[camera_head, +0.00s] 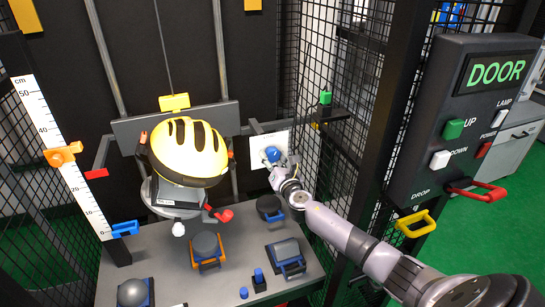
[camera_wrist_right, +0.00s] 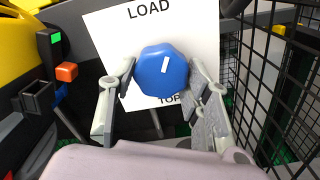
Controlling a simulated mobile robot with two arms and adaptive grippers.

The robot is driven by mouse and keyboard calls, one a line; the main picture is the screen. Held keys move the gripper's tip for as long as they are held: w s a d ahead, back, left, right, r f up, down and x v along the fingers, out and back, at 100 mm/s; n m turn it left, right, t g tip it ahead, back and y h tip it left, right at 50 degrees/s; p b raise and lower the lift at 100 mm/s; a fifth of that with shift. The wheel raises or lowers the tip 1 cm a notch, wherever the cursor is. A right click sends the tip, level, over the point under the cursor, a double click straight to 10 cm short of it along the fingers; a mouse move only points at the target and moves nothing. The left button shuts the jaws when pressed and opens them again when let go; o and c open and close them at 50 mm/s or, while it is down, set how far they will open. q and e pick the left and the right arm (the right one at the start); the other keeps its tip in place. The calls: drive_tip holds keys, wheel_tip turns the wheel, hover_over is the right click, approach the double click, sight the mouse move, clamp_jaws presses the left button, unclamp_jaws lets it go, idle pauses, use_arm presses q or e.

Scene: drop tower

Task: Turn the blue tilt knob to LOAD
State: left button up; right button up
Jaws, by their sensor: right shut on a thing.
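The blue tilt knob (camera_head: 273,154) sits on a white label plate (camera_head: 258,141) at the back right of the caged stand. In the right wrist view the knob (camera_wrist_right: 162,70) is an eight-sided-looking disc with a short white mark near its middle, slightly slanted and pointing up and a little right. LOAD is printed on the plate (camera_wrist_right: 105,30) above the knob, and a partly hidden word, apparently TOP, below it. My right gripper (camera_head: 277,163) reaches in from the lower right. In the wrist view its fingers (camera_wrist_right: 161,76) are shut on both sides of the knob. My left gripper is out of view.
A yellow helmet (camera_head: 188,148) hangs left of the knob. Several dark blocks with handles stand on the grey table (camera_head: 225,280). Black mesh (camera_head: 345,120) is close to my right arm. A control box (camera_head: 435,120) reading DOOR stands at the right.

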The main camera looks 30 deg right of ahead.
drive_tip(key=n+p, duration=0.1)
drive_tip(key=n, duration=0.4)
drive_tip(key=shift+f, duration=0.15)
drive_tip(key=shift+d+p, duration=0.1)
drive_tip(key=shift+p, duration=0.2)
idle(0.3)
drive_tip(key=o, duration=1.1)
drive_tip(key=shift+o, duration=0.2)
drive_tip(key=v, duration=1.2)
